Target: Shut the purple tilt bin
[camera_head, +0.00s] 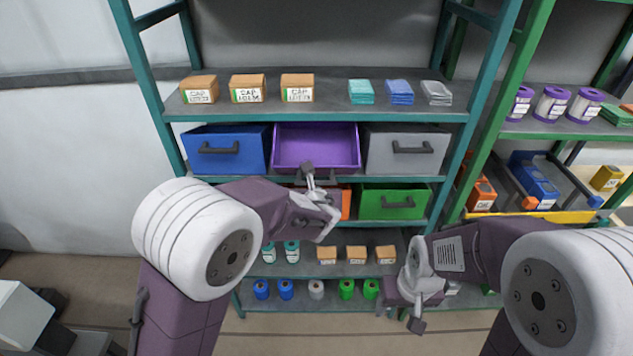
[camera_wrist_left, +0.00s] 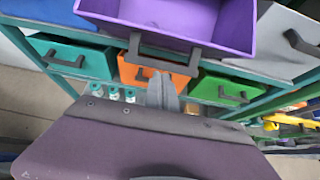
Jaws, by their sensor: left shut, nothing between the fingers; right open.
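The purple tilt bin (camera_head: 316,146) is in the middle of the upper bin row and is tipped open, with its inside showing. In the left wrist view the purple bin (camera_wrist_left: 180,18) fills the top, with its dark handle (camera_wrist_left: 165,57) on the front. My left gripper (camera_head: 309,178) is shut and empty at the bin's lower front, by the handle. In the left wrist view its fingertips (camera_wrist_left: 161,82) appear just below the handle bar; I cannot tell whether they touch it. My right gripper (camera_head: 401,314) is open and empty, low in front of the shelves, away from the bin.
A blue bin (camera_head: 226,150) and a grey bin (camera_head: 405,150) flank the purple one. An orange bin (camera_wrist_left: 155,72) and a green bin (camera_head: 394,203) sit below. Boxes (camera_head: 247,88) and folded cloths (camera_head: 400,92) stand on the shelf above. A second rack is at the right.

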